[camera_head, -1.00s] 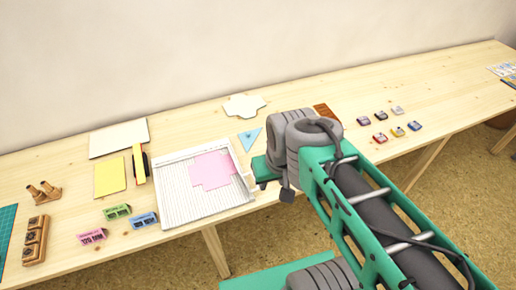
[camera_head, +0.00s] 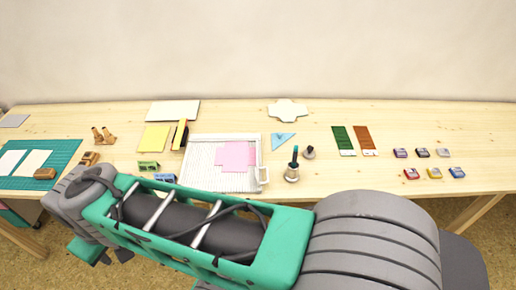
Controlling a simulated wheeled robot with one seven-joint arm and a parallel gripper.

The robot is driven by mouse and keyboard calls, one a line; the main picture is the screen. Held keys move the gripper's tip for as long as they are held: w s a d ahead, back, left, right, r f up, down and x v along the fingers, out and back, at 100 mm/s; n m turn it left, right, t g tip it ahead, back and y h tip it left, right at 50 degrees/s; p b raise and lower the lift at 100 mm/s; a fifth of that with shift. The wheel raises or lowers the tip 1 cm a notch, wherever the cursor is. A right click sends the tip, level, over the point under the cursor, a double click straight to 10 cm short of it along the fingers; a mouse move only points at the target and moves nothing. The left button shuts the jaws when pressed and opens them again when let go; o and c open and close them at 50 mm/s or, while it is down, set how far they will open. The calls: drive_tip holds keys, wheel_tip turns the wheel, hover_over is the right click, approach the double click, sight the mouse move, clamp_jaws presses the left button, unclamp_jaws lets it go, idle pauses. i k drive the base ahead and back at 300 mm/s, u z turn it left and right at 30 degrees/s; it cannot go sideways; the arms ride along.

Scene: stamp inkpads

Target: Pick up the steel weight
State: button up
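A small dark grey, rounded piece with a knob (camera_head: 309,152) stands on the table right of centre; it looks like the steel weight, but it is too small to be sure. My gripper (camera_head: 112,257) is at the lower left, beyond the table's front edge and far from both. Its dark fingertips show only partly beneath my wrist, so its opening is unclear.
A paper trimmer (camera_head: 212,182) with pink paper lies left of the cup. Green (camera_head: 342,138) and brown (camera_head: 364,138) strips lie to the right, then several small inkpads (camera_head: 422,153). A wooden block (camera_head: 89,158) and teal mat (camera_head: 62,152) are left. My arm spans the front.

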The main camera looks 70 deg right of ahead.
sight(309, 153)
drive_tip(key=u, duration=0.3)
drive_tip(key=k, duration=1)
drive_tip(key=z, duration=1.45)
drive_tip(key=i, duration=0.5)
drive_tip(key=u, duration=0.05)
